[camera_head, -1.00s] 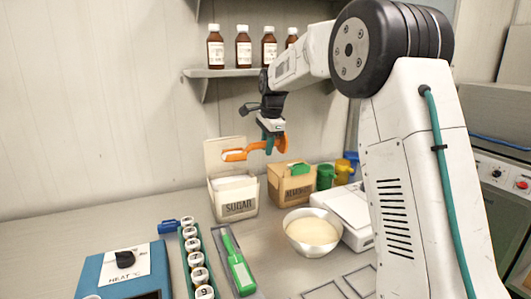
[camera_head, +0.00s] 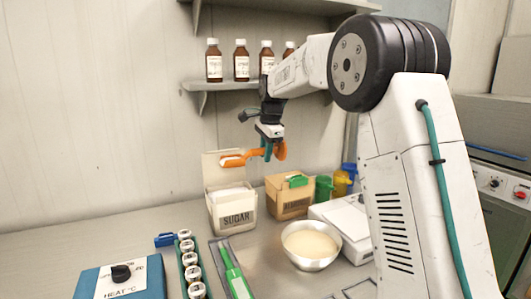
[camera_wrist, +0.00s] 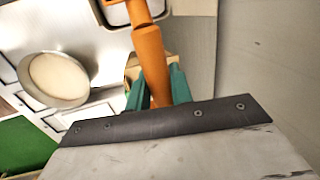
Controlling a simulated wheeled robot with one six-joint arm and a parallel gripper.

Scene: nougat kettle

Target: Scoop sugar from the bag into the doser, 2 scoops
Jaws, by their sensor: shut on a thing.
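My gripper (camera_head: 270,146) is shut on the orange scoop (camera_head: 231,161), which it holds in the air above the sugar bag. The scoop points left, with a pale patch in it; I cannot tell whether that is sugar. In the wrist view the orange handle (camera_wrist: 149,55) runs up from between my teal fingers (camera_wrist: 157,92), its far end out of frame. The open sugar bag (camera_head: 236,221), labelled SUGAR, stands on the counter with its back flap up and white contents. I cannot tell which thing is the doser.
A metal bowl (camera_head: 312,262) with pale contents stands beside a white scale-like device (camera_head: 345,234). A brown box (camera_head: 288,206) with a green thing on top is right of the bag. A green-handled tool (camera_head: 234,273) and blue heater (camera_head: 121,281) are in front. Bottles stand on the shelf (camera_head: 229,87).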

